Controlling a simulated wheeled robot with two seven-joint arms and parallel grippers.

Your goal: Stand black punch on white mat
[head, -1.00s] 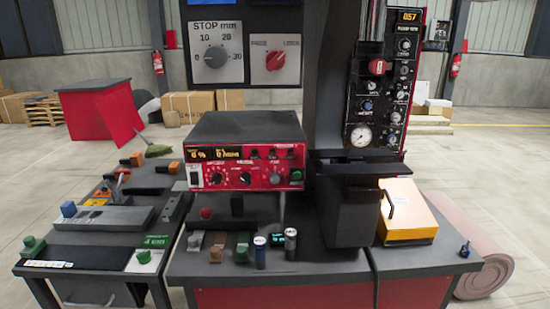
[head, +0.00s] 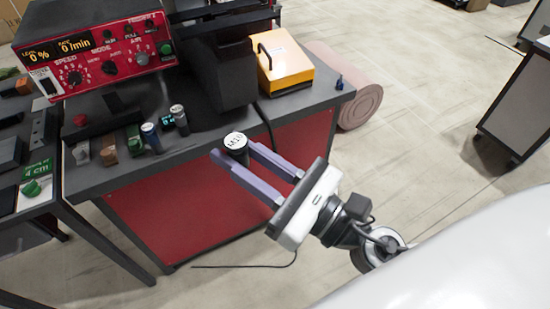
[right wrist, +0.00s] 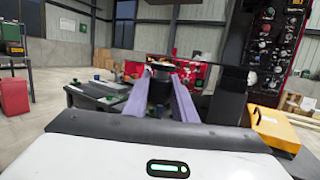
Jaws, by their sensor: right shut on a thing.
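The black punch (head: 236,146) is a dark cylinder with a white, marked top. My right gripper (head: 233,153) is shut on it, one finger on each side, and holds it roughly upright in front of the workbench. In the right wrist view the dark punch (right wrist: 160,72) shows between the two purple-grey fingers (right wrist: 160,92). I cannot make out a white mat in the current views. My left gripper is not in view.
The dark workbench (head: 105,178) carries a red control box (head: 100,45), two small cylinders (head: 150,137), several small blocks and a yellow case (head: 285,68). A rolled pink mat (head: 355,105) lies on the floor behind the bench.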

